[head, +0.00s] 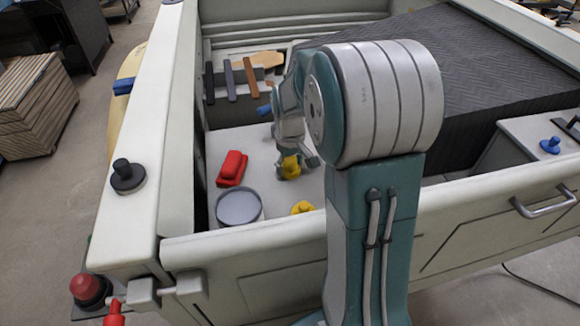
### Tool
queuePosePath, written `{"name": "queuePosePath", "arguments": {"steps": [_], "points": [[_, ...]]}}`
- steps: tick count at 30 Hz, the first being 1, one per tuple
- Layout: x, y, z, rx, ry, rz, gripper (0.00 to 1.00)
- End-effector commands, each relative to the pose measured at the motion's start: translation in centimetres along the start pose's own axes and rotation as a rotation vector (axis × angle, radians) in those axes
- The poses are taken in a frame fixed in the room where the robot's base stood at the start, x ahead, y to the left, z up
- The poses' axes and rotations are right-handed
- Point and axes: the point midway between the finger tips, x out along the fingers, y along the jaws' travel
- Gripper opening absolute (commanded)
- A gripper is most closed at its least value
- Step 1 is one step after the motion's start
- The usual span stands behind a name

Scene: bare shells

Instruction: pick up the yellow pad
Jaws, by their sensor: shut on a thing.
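My gripper (297,166) reaches down inside the truck-bed-like shell and is shut on a yellow pad (290,167). The pad sits between the fingers, low over the pale floor (258,141). The fingers hide part of it, and I cannot tell whether it touches the floor. A second yellow piece with a knob (302,208) is nearer the front wall, partly hidden behind that wall.
A red block (232,168) and a round grey-topped tin (238,207) stand left of my gripper. Several dark and brown bars (251,76) lie behind. A black quilted cover (480,70) fills the right side. The front wall (245,258) is a raised edge.

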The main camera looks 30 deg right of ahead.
Motion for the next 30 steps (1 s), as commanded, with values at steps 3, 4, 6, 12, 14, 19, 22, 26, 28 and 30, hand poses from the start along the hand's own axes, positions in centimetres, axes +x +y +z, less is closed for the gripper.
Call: {"name": "queuePosePath", "arguments": {"steps": [3,4,6,12,14,19,22,26,28,30], "points": [[0.1,0.0,0.1,0.0,-0.003,-0.001,0.31],[0.1,0.0,0.1,0.0,-0.003,-0.001,0.31],[0.0,0.0,0.1,0.0,-0.003,-0.001,0.31],[-1.4,0.0,0.0,0.0,0.001,0.001,0.31],[-2.2,0.0,0.0,0.0,0.002,0.001,0.31],[-4.8,-0.7,1.2,0.0,0.002,0.001,0.31],[-6.2,-1.3,2.2,-0.001,0.002,0.001,0.31],[-8.2,-2.2,3.6,-0.001,0.003,0.002,0.31],[-9.2,-2.7,4.4,-0.002,0.003,0.001,0.31],[-9.7,-3.3,5.4,-0.002,0.001,0.001,0.31]]}}
